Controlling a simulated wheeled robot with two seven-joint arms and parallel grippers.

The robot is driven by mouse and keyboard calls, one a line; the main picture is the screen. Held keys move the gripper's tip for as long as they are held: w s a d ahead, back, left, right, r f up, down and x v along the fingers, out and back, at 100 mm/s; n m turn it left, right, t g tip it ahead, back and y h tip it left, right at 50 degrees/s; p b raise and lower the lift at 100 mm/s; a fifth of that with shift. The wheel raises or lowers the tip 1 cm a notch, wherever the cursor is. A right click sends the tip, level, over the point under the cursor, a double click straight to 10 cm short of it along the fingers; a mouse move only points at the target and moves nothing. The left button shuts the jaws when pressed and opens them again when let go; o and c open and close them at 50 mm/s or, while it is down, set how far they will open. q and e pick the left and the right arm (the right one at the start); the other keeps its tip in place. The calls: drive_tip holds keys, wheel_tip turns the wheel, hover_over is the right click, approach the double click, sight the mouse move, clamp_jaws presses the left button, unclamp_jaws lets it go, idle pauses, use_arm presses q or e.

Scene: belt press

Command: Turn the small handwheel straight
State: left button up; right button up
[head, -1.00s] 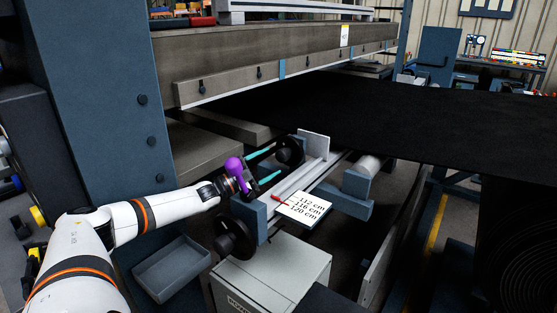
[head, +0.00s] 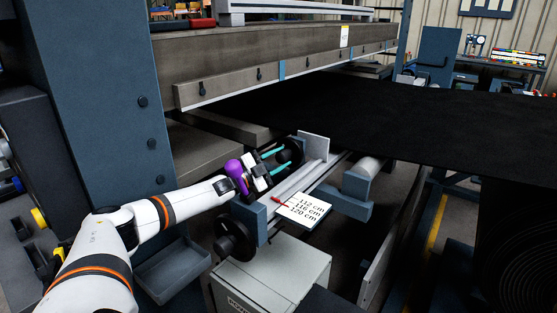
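A black handwheel (head: 295,150) sits at the far end of the grey rail assembly, partly hidden by my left gripper. A second black handwheel (head: 235,236) is at the near end and looks larger. My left gripper (head: 287,156) has two teal fingers that stand apart and point at the far handwheel. The fingertips overlap it in the picture; I cannot tell whether they touch it. My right gripper is not in view.
A white card (head: 305,210) with centimetre marks and a red pointer lies beside the rail. A grey cabinet (head: 272,275) and an open grey tray (head: 172,270) stand below. A blue column (head: 95,100) rises at left, and a black belt (head: 400,120) spans the right.

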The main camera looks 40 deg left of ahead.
use_arm(q)
drive_tip(key=shift+m, duration=0.4)
drive_tip(key=m+g+p, duration=0.1)
drive_tip(key=m, duration=0.2)
drive_tip(key=shift+r+m+g, duration=0.15)
drive_tip(key=shift+m+g, duration=0.25)
drive_tip(key=m+g+p, duration=0.1)
drive_tip(key=m, duration=0.2)
drive_tip(key=shift+g+p, duration=0.3)
drive_tip(key=shift+m, duration=0.5)
drive_tip(key=shift+p, duration=0.3)
drive_tip(key=o, duration=1)
